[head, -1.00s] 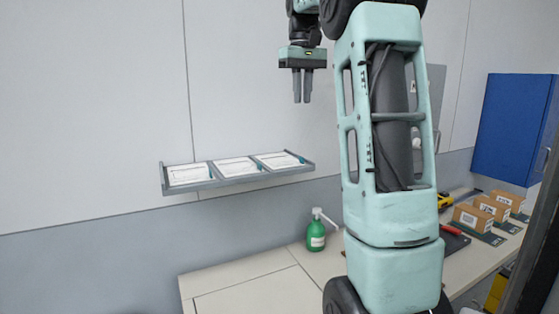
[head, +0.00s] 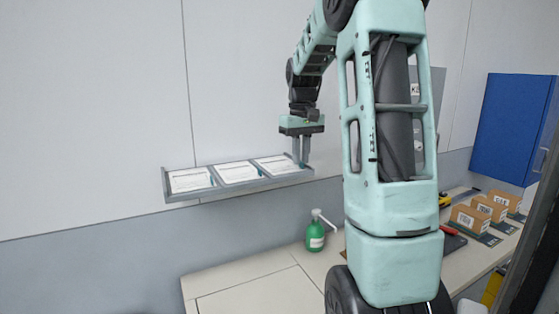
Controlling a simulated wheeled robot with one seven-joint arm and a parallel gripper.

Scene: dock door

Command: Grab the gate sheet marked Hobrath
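A grey wall rack (head: 182,196) has three compartments side by side. Each holds a white printed sheet: the left sheet (head: 190,180), the middle sheet (head: 238,172) and the right sheet (head: 273,165). The print is too small to read, so I cannot tell which is marked Hobrath. My gripper (head: 301,164) points down at the right end of the rack, by the right sheet's right edge. Its fingers look close together. I cannot tell whether they hold or touch the sheet, and they hide part of the rack's end.
A green pump bottle (head: 315,236) stands on the bench (head: 250,283) below the rack. Several brown boxes (head: 469,219) sit on the bench at the right. A blue cabinet (head: 510,128) hangs on the right wall. The wall left of the rack is bare.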

